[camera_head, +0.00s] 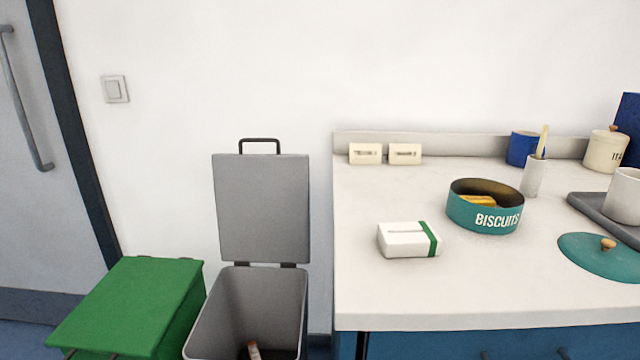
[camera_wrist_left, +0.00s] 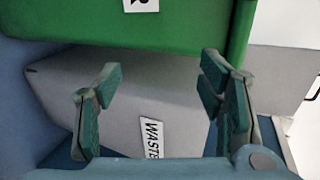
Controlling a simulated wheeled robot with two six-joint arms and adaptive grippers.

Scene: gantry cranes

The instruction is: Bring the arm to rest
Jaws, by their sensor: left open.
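My left gripper (camera_wrist_left: 160,82) shows in the left wrist view with its two fingers spread apart and nothing between them. Behind the fingers is the front of the grey bin (camera_wrist_left: 85,85), marked "WASTE", and the green bin (camera_wrist_left: 190,20) is at the top of that view. I cannot tell how far the fingers are from the bins. Neither gripper shows in the head view. The right gripper is in no view.
In the head view the grey bin (camera_head: 262,210) stands with its lid up and a small item (camera_head: 254,350) inside. The green bin (camera_head: 130,300) is shut, left of it. The counter (camera_head: 400,300) holds a biscuit tin (camera_head: 485,215), a white packet (camera_head: 405,240) and a teal lid (camera_head: 590,262).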

